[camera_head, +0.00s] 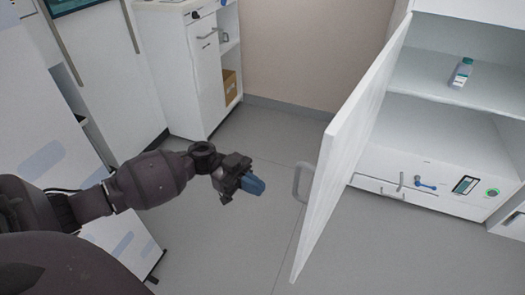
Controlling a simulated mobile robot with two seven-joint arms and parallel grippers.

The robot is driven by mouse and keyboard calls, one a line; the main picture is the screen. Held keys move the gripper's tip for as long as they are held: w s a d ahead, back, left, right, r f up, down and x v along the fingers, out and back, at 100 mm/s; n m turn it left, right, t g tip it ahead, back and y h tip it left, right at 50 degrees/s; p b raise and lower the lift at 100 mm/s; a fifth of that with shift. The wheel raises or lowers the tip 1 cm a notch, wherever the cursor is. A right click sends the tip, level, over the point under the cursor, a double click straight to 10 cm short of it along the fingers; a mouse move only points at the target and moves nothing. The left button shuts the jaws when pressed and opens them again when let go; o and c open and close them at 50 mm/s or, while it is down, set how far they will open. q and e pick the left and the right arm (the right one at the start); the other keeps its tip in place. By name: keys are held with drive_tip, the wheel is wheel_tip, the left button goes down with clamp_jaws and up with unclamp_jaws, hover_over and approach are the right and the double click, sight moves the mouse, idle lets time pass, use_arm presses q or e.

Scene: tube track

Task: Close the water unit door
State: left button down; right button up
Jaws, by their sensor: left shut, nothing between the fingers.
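The water unit door (350,150) is a white panel that stands wide open, swung out from the left side of the white water unit (450,130). A pale handle (302,182) sits on the door's outer face, toward its lower left. My left gripper (254,185) has blue fingertips that are shut and empty. It is in the air over the floor, left of the handle and apart from it by a clear gap. My right gripper is not in view.
A small bottle (461,73) stands on the unit's shelf. A white cabinet (190,70) stands at the back left. Grey floor (250,240) lies clear between.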

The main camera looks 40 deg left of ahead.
use_arm(q)
drive_tip(key=w+d+b, duration=0.1)
drive_tip(key=d+b, duration=0.1)
drive_tip(key=d, duration=0.9)
drive_tip(key=shift+d, duration=0.2)
drive_tip(key=shift+d, duration=0.1)
